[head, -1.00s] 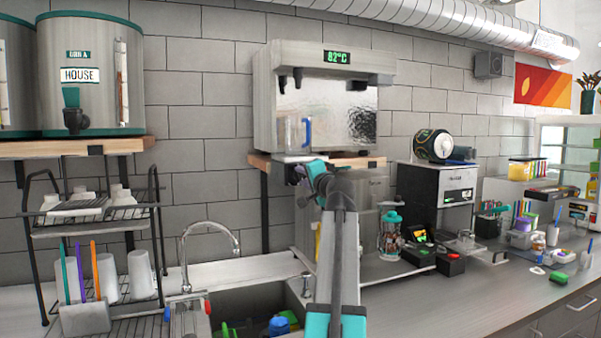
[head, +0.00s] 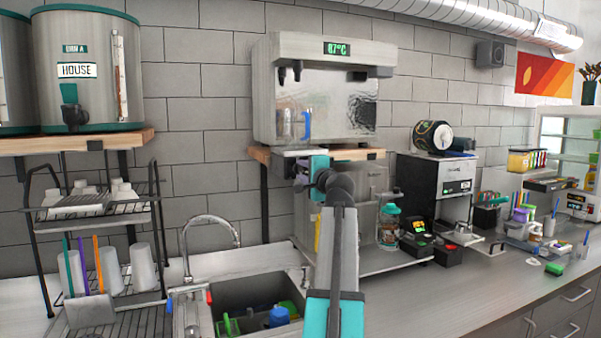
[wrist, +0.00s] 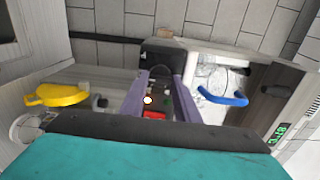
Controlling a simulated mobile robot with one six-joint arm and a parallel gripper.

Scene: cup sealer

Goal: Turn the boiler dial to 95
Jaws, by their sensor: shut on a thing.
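The boiler (head: 265,100) stands on a wooden wall shelf, and its green display (head: 337,48) reads 87°C. The display also shows turned on its side in the wrist view (wrist: 276,135). My gripper (head: 301,172) is at the boiler's lower front, just below its body. In the wrist view its two purple fingers (wrist: 159,80) are closed about a dark part, apparently the boiler dial (wrist: 160,72). The dial is mostly hidden by the fingers, and its marks cannot be read. In the head view my gripper and wrist hide it.
A clear jug with a blue handle (wrist: 222,97) is close beside the fingers. A yellow handle (wrist: 55,95) is on their other side. A drying rack (head: 90,215) stands at left.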

